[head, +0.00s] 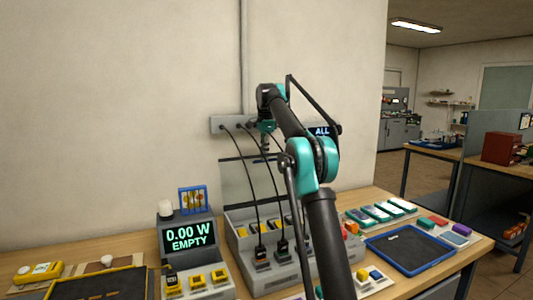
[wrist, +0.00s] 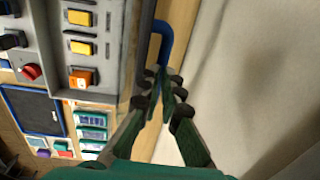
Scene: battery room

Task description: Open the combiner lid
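The combiner (head: 236,218) is a grey box with yellow parts in its slots, on the bench against the wall. A pale panel with a dark top edge, which looks like its lid (head: 238,182), stands upright at its back. My gripper (head: 265,147) is high, in front of the wall near the panel's upper right, partly hidden by my arm. In the wrist view, a blue bar handle (wrist: 164,38) sits beside the grey box. My gripper's fingertips (wrist: 162,76) are close together at the handle's lower end. I cannot tell whether they close on it.
A grey socket strip (head: 229,125) with black cables is on the wall behind my gripper. A meter (head: 189,236) reading "0.00 W EMPTY" stands left of the combiner. A blue-rimmed tray (head: 405,250) and several coloured blocks lie to the right.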

